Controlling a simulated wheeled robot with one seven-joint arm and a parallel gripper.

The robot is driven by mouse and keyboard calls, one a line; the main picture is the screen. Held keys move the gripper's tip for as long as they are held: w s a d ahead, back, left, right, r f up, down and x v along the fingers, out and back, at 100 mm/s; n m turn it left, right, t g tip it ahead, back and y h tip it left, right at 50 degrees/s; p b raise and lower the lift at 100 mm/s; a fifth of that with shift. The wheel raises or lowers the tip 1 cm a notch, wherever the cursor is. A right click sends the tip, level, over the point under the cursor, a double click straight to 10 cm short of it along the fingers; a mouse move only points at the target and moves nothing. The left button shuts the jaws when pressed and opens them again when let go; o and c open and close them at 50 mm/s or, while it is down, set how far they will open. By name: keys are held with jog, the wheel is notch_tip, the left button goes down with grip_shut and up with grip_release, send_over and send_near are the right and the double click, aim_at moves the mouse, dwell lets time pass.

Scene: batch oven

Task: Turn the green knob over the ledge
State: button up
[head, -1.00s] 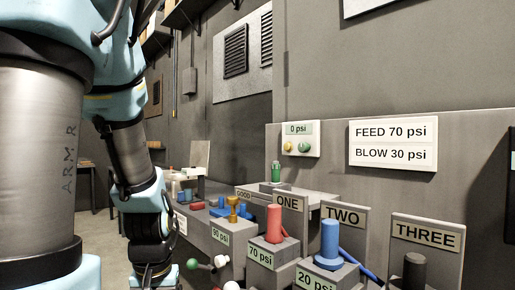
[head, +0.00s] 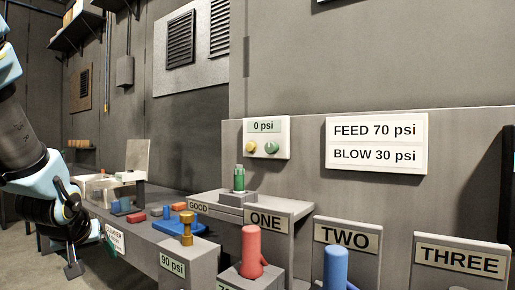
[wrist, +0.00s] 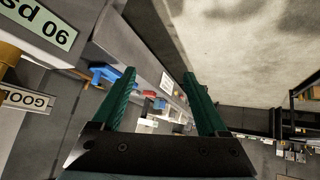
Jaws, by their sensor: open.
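The round green knob (head: 271,147) sits on a small white panel (head: 266,126) marked 0 psi, on the wall above the grey ledge (head: 282,203). A yellow knob (head: 251,147) is just left of it on the same panel. My gripper (head: 92,262) is at the far left of the head view, low and well away from the knob. In the wrist view my gripper (wrist: 158,77) shows two green fingers spread apart with nothing between them. The green knob does not show in the wrist view.
A green-topped piece (head: 239,179) stands on the ledge below the panel. Blocks marked ONE (head: 265,221), TWO (head: 346,238) and THREE (head: 459,261) line the front. A gold piece (head: 187,228) stands on the 90 psi block. Floor at left is open.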

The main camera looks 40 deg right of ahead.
jog(key=d+r+t+h, duration=0.1)
jog(key=d+r+h, duration=0.3)
jog(key=d, duration=0.5)
jog(key=m+g+h, duration=0.4)
jog(key=m+h, duration=0.1)
jog(key=h, duration=0.5)
send_near(269, 147)
jog(key=p+x, duration=0.4)
jog(key=x, duration=0.5)
jog(key=shift+w+d, duration=0.1)
jog(key=shift+d, duration=0.1)
jog(key=shift+c, duration=0.2)
grip_shut()
